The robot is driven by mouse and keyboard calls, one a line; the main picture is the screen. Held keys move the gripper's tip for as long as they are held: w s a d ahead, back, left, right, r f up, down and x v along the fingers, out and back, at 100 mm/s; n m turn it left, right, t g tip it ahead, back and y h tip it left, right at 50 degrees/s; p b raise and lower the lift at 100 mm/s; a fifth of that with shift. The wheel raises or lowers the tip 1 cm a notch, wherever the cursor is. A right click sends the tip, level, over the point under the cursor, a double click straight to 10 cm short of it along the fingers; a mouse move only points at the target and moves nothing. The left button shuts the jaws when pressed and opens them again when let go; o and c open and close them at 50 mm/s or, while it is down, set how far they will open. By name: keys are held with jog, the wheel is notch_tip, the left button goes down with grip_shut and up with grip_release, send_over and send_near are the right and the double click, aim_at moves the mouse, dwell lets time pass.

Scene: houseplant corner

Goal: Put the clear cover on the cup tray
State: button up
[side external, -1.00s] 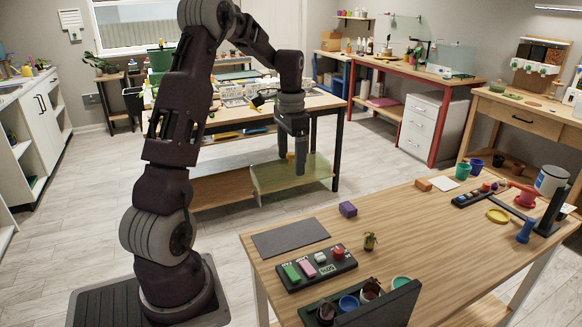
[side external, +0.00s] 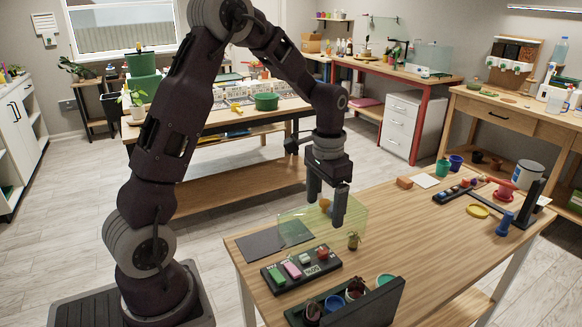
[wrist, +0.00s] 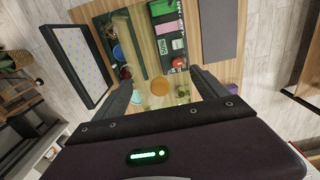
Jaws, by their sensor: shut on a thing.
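The clear cover (side external: 295,226) is a see-through, green-tinted box with an orange knob on top. In the wrist view the orange knob (wrist: 160,88) shows between my fingers. The dark cup tray (side external: 291,316) is at the table's front edge, with blue, brown and green cups in it. An upright dark panel hides part of it. The tray (wrist: 108,30) also shows at left in the wrist view. The cover is apart from the tray.
A button board (side external: 300,268) with green, pink, white and red pieces lies between cover and tray. A grey mat (side external: 258,244) lies at left. The upright dark panel (side external: 376,306) borders the tray. The table's middle is clear.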

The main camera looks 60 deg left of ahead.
jog(key=s+d+f, duration=0.3)
jog(key=d, duration=0.8)
notch_tip(320, 180, down, 8)
jog(key=shift+f, duration=0.15)
dwell(0.5)
jog(key=o, duration=1.8)
jog(key=shift+r, duration=3.5)
